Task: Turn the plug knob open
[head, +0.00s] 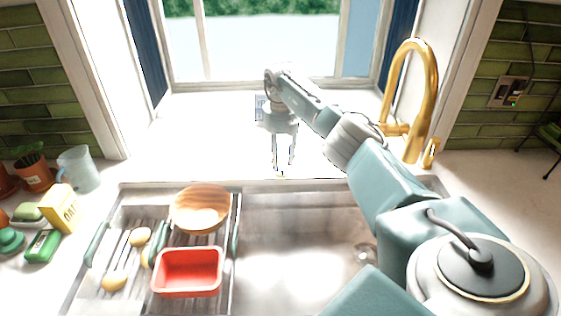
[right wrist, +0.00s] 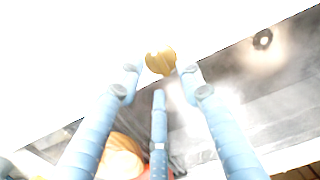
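The plug knob is a small brass knob that shows in the right wrist view (right wrist: 161,62), between and just past my fingertips. In the head view only a small bit of brass shows at the sink's back rim, below my right gripper (head: 283,165). That gripper points down with its fingers spread apart. In the right wrist view, the right gripper (right wrist: 160,76) has its fingers on both sides of the knob, with a third finger below. I see no clear contact with the knob. My left gripper is not in view.
A steel sink (head: 295,225) has a drain (head: 365,254) at right. A gold faucet (head: 430,95) stands right of my arm. A rack on the left holds a wooden bowl (head: 200,212), a red tub (head: 188,272) and several potato-like items. A window is behind.

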